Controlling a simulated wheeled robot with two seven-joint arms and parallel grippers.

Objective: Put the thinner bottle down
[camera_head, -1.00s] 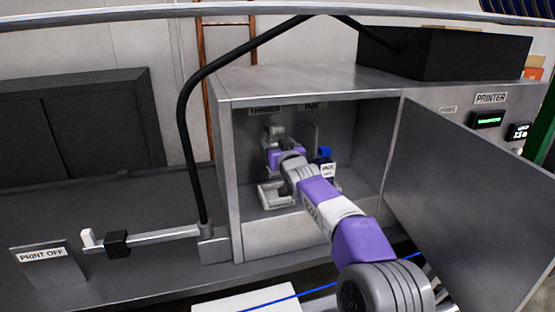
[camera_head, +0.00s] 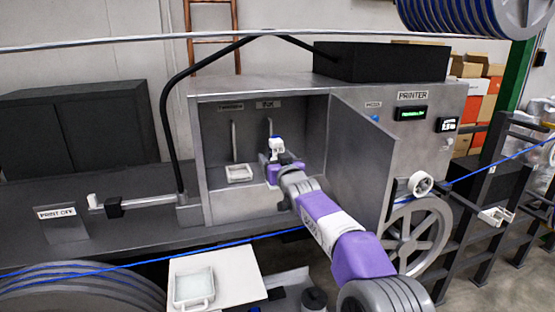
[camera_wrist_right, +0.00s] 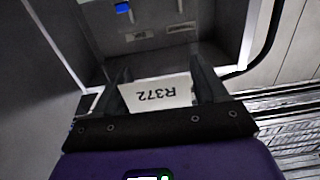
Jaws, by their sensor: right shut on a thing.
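My right gripper is shut on the thinner bottle; in the wrist view its white label, reading R372 upside down (camera_wrist_right: 157,93), sits between the dark fingers (camera_wrist_right: 165,88). In the head view my right gripper (camera_head: 285,167) is at the open front of the printer cabinet (camera_head: 218,209), below the INK sign (camera_head: 267,105). A white and blue bottle part (camera_head: 277,145) shows just behind the gripper; which bottle it belongs to is unclear. The white holder (camera_head: 239,173) below the THINNER sign (camera_head: 231,106) looks empty. My left gripper is not in view.
The cabinet door (camera_head: 362,165) stands open to the right of my arm. A white board (camera_head: 235,277) with a pale tray (camera_head: 194,305) is in front. A blue cable (camera_head: 130,262) crosses before the cabinet. A black arm (camera_head: 187,85) rises at the left.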

